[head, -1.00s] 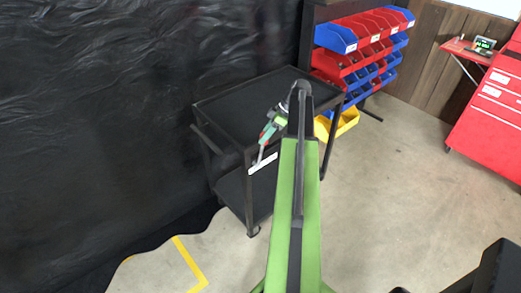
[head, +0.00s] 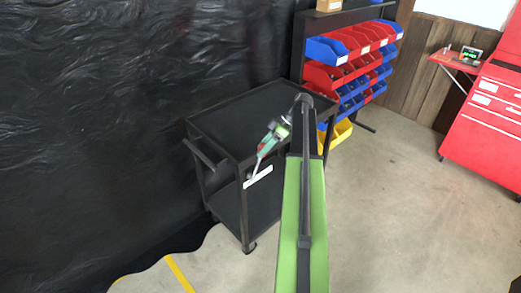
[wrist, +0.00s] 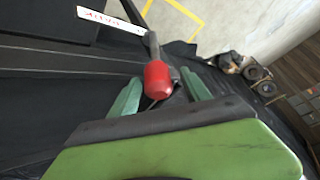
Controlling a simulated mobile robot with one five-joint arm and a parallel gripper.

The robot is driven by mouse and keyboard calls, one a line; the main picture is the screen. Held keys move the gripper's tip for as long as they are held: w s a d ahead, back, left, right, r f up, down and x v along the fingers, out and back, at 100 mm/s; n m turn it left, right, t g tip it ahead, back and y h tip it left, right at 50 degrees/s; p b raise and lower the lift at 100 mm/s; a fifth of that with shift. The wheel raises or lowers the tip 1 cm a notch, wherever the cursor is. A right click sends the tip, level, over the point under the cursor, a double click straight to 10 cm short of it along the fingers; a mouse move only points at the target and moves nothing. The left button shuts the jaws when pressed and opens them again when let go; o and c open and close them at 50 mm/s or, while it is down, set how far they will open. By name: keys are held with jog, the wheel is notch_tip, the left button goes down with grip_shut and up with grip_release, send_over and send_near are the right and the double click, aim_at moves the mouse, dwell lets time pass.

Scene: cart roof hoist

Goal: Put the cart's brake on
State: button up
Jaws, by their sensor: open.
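The black two-shelf cart (head: 240,115) stands in front of the dark plastic curtain. A white label with red lettering (head: 258,177) is on its near edge and also shows in the wrist view (wrist: 108,20). Beside the label, a grey brake lever with a red knob (wrist: 157,80) sticks out. My gripper (wrist: 161,76) is open, with one green finger on each side of the red knob. I cannot tell whether either finger touches it. In the head view my gripper (head: 268,143) is small, at the cart's near edge, and partly hides the lever.
A rack of red and blue bins (head: 350,60) stands behind the cart, with a yellow bin (head: 340,133) low down. A red tool cabinet (head: 490,115) is at the right. Yellow tape (head: 180,274) marks the floor. Open concrete floor lies right of the cart.

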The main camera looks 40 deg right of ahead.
jog(key=shift+d+r, duration=0.1)
jog(key=shift+r, duration=0.15)
jog(key=p+v, duration=1.3)
jog(key=v, duration=0.4)
jog(key=shift+f, duration=0.1)
